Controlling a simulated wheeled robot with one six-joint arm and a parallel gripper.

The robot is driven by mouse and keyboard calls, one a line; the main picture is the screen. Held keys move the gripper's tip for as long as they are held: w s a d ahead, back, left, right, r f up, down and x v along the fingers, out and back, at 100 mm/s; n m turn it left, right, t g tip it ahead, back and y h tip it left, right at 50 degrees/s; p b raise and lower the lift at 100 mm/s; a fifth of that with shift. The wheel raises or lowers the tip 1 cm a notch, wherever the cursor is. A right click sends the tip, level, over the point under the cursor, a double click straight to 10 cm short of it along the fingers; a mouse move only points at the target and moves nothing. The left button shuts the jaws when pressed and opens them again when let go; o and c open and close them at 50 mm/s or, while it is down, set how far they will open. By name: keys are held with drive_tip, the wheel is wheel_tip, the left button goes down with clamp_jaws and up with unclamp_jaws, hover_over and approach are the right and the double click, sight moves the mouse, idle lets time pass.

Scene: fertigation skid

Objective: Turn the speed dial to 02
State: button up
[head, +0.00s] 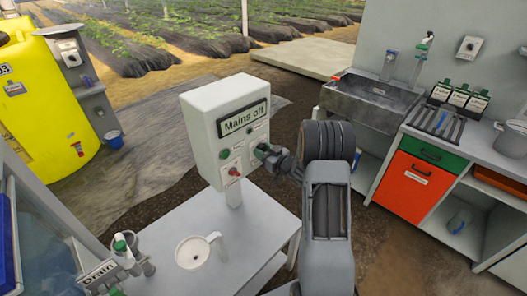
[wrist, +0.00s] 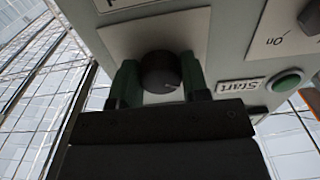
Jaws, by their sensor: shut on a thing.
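The speed dial (wrist: 158,72) is a round black knob with a small pale mark, on a light plate of the grey control box (head: 205,135). My gripper (wrist: 160,80) has its green-padded fingers on both sides of the knob and is shut on it. In the head view my gripper (head: 265,154) is at the lower right of the box's front face and hides the dial. I cannot read any dial number.
A green Start button (wrist: 286,83) sits beside the dial, with a black rotary switch (wrist: 311,18) marked "On" farther off. A red knob (head: 234,171) is low on the box. A sink (head: 370,98) is behind right.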

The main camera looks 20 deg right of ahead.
drive_tip(key=m, duration=0.6)
drive_tip(key=shift+r+m+p, duration=0.1)
drive_tip(key=shift+m+p, duration=0.9)
drive_tip(key=shift+m, duration=1.9)
drive_tip(key=o, duration=0.9)
drive_tip(key=shift+s, duration=0.1)
drive_tip(key=b+v, duration=0.2)
drive_tip(key=v, duration=1.1)
drive_tip(key=shift+s+d, duration=0.1)
drive_tip(key=shift+s, duration=0.25)
